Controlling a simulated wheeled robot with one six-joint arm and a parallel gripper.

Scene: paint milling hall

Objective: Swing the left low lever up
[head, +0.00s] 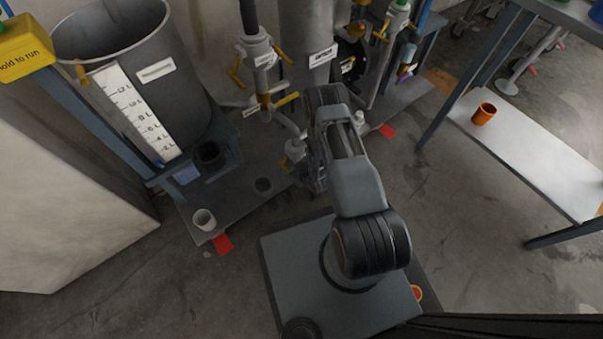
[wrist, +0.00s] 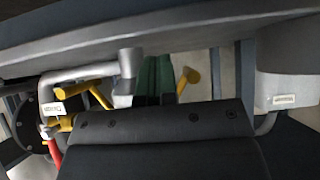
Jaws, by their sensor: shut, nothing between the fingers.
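Several yellow levers sit on the grey pipework. I cannot tell for certain which is the left low lever. In the wrist view, my gripper (wrist: 160,78) shows as two dark green fingers shut side by side, empty. One yellow lever (wrist: 100,95) is to their left and another round-ended lever (wrist: 187,80) is close on their right; contact cannot be told. My arm hides the gripper in the head view.
An orange cup (head: 484,113) is on a white shelf (head: 530,150) at the right. The floor between is clear.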

